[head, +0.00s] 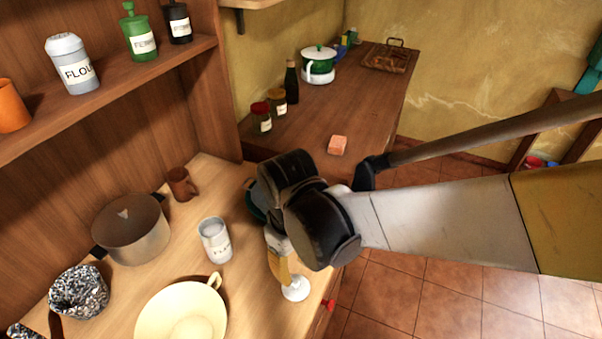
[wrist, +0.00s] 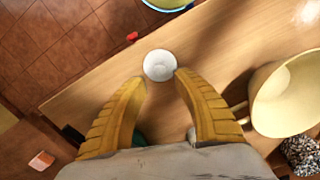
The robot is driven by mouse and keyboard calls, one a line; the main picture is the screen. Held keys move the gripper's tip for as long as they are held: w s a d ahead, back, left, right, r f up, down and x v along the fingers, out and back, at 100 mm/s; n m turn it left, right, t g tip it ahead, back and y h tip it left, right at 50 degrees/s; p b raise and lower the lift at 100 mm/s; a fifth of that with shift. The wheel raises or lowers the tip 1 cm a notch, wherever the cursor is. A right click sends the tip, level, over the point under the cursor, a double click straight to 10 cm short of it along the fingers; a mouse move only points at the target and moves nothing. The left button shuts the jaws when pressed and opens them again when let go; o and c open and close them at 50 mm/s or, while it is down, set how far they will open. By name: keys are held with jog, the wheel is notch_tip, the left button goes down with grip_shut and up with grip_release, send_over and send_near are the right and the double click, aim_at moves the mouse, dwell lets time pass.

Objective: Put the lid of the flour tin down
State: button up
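A round white lid (head: 295,290) shows by the counter's front edge, below my gripper (head: 282,268). In the wrist view the lid (wrist: 159,65) appears as a whole pale disc just beyond my two yellow fingertips (wrist: 160,77). The fingers are apart, with no clear grip on the lid. My wrist hides part of the gripper in the head view. Another tin (head: 74,70), labelled FLOU..., stands on the shelf with its top closed.
A cream pan (head: 182,312), a pot (head: 130,230), a brown mug (head: 181,184) and a speckled bowl (head: 78,292) occupy the counter. The cream vessel (wrist: 290,95) is right of my fingers in the wrist view. Bare counter lies between the tin and the lid.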

aim_at(295, 279)
notch_tip(295, 279, up, 6)
jog(key=p, duration=0.2)
jog(key=d+r+m+t, duration=0.3)
jog(key=d+r+m, duration=0.1)
jog(key=d, duration=0.7)
jog(key=d+r+m+t, duration=0.4)
jog(key=d+m, duration=0.1)
jog(key=d, duration=0.6)
jog(key=shift+w+m, duration=0.25)
jog(key=shift+m, duration=0.15)
